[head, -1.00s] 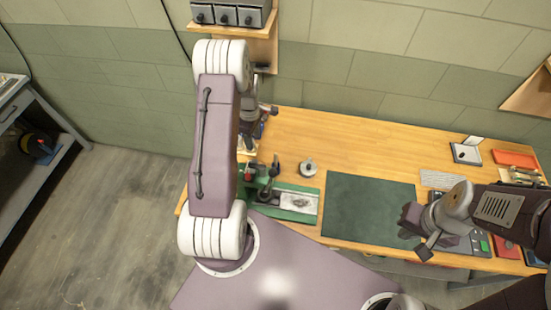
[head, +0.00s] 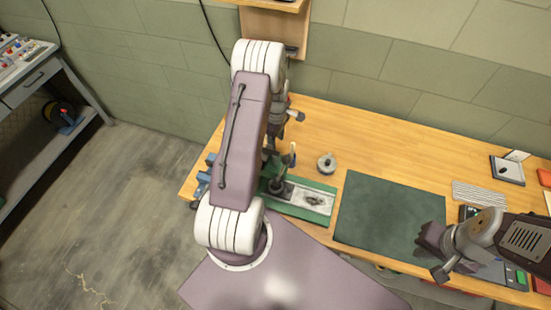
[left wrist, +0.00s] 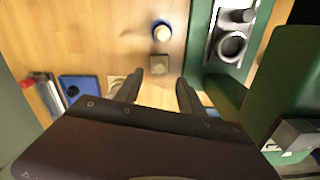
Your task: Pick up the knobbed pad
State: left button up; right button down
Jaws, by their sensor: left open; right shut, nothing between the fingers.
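The knobbed pad appears to be the small round grey piece with a knob (head: 326,164) on the wooden table, behind the green fixture. In the left wrist view a round piece with a pale top and blue rim (left wrist: 162,32), likely the same pad, lies ahead of the fingertips. My left gripper (left wrist: 160,82) is open, its fingers apart and empty; the arm mostly hides it in the head view. A small square olive block (left wrist: 159,65) shows just beyond the fingertips. My right gripper (head: 432,254) is shut and empty over the dark green mat's right edge.
The green fixture (head: 325,213) with its grey plate stands close to the pad. The dark green mat (head: 385,212) lies to its right. A blue holder (left wrist: 82,90) is left of the fingers in the left wrist view. Bare table lies behind the mat.

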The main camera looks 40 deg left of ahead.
pick_arm(q)
jog(key=shift+s+a+f+p, duration=0.1)
jog(key=shift+s+f+p, duration=0.1)
jog(key=shift+f, duration=0.3)
jog(key=shift+s+a+f+p, duration=0.1)
jog(key=shift+s+f, duration=0.05)
jog(key=shift+f, duration=0.35)
jog(key=shift+w+f, duration=0.1)
jog(key=shift+f, duration=0.1)
jog(key=shift+w+f, duration=0.1)
jog(key=shift+f, duration=0.1)
notch_tip(320, 180, down, 4)
jog(key=shift+r+p, duration=0.1)
jog(key=shift+p, duration=1.05)
jog(key=shift+a+f, duration=0.1)
jog(key=shift+f, duration=0.4)
grip_shut()
pick_arm(e)
notch_tip(320, 180, up, 4)
jog(key=shift+s+a+f, duration=0.1)
jog(key=shift+f, duration=0.15)
